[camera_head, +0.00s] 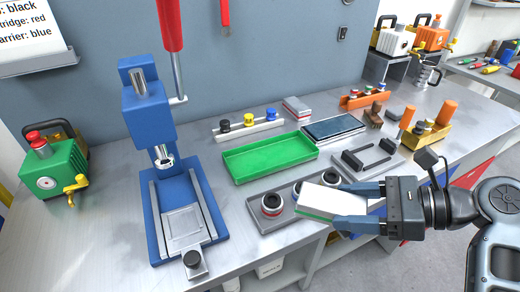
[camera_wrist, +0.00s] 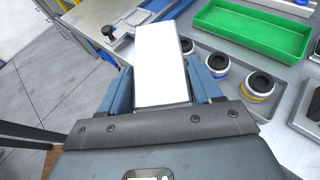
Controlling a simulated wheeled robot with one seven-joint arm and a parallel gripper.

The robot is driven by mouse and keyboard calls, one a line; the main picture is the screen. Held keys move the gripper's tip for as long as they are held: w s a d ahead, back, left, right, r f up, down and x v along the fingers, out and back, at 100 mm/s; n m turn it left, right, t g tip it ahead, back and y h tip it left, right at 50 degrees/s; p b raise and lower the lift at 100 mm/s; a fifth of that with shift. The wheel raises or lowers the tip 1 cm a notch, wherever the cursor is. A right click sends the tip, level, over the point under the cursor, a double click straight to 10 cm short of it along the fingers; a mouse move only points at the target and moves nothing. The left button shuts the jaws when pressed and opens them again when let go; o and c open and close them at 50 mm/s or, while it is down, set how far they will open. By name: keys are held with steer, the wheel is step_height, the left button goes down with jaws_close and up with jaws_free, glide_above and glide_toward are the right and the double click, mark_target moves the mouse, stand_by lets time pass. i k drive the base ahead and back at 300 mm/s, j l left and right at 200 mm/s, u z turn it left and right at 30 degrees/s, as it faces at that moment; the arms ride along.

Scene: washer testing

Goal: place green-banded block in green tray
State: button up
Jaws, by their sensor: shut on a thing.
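The green-banded block (camera_head: 322,202) is white on top with a green band low on its side. My gripper (camera_head: 350,207) is shut on the block and holds it near the front edge of the bench, over or beside the grey holder. In the wrist view the block's white top (camera_wrist: 161,62) sits between the two blue fingers of my gripper (camera_wrist: 163,88); no band shows there. The green tray (camera_head: 270,157) lies on the bench, empty, to the upper left of the block. It also shows at the upper right of the wrist view (camera_wrist: 252,50).
A grey holder (camera_head: 262,222) with several dark-topped round parts lies between the block and the tray. A blue press (camera_head: 150,115) stands left of the tray. A dark tablet-like panel (camera_head: 333,130) and a grey bracket fixture (camera_head: 372,160) lie to its right.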

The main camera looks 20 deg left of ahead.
mark_target(271, 158)
steer(key=i+l+u, duration=0.45)
steer(key=l, duration=0.3)
steer(key=i+l+u, duration=0.2)
steer(key=l, duration=0.2)
steer(key=i+l+u, duration=0.2)
steer(key=l, duration=0.25)
steer(key=i+l+u, duration=0.25)
steer(key=l, duration=0.25)
steer(key=l+u, duration=0.2)
steer(key=l, duration=0.25)
steer(key=l+u, duration=0.2)
steer(key=l, duration=0.3)
